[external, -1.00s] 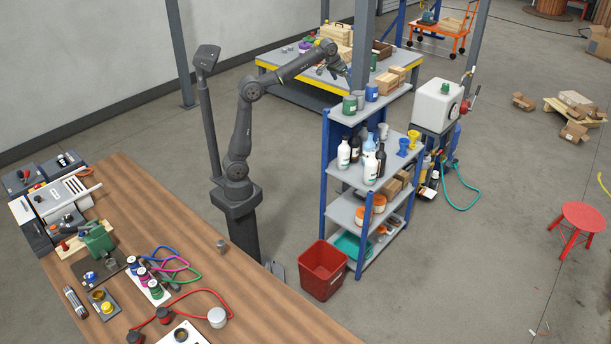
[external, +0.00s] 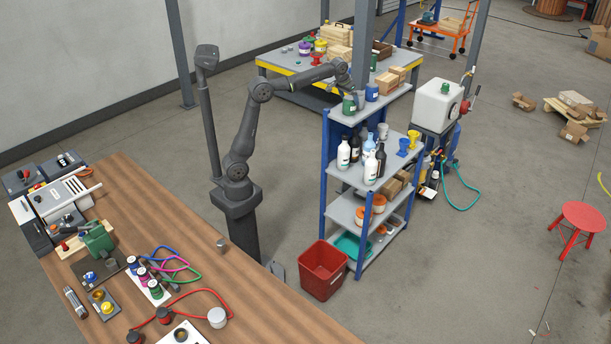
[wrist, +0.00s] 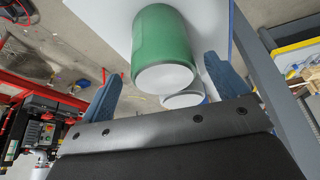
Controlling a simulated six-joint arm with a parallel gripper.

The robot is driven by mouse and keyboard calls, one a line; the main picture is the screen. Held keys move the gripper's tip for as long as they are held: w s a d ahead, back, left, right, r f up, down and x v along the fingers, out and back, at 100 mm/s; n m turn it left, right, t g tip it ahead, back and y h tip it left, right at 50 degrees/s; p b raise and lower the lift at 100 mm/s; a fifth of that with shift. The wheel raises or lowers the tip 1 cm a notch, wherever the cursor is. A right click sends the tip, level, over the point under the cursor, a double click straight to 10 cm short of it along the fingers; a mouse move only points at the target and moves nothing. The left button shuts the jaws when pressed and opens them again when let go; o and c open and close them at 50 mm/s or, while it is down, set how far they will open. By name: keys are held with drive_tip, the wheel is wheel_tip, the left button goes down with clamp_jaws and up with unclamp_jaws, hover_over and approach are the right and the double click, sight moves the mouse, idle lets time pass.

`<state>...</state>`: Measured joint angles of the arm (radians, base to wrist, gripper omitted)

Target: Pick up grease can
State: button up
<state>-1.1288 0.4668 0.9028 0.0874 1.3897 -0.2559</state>
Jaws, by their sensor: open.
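A green can (external: 349,104) with a pale lid, likely the grease can, stands on the top shelf (external: 341,117) of the blue-framed rack. In the wrist view the green can (wrist: 162,40) shows large, its pale end towards me. My gripper (external: 350,92) is at the green can, just above it in the external view. In the wrist view my gripper (wrist: 162,70) is open, one blue finger on each side of the can. I see no clear contact. The fingers are too small to make out in the external view.
A grey post (external: 363,50) rises close by. Bottles (external: 370,165) stand on the shelf below. A workbench with wooden boxes (external: 388,83) is behind.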

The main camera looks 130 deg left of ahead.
drive_tip(key=x, duration=0.5)
drive_tip(key=shift+s+f, duration=0.15)
drive_tip(key=c, duration=1.4)
drive_tip(key=shift+c, duration=0.2)
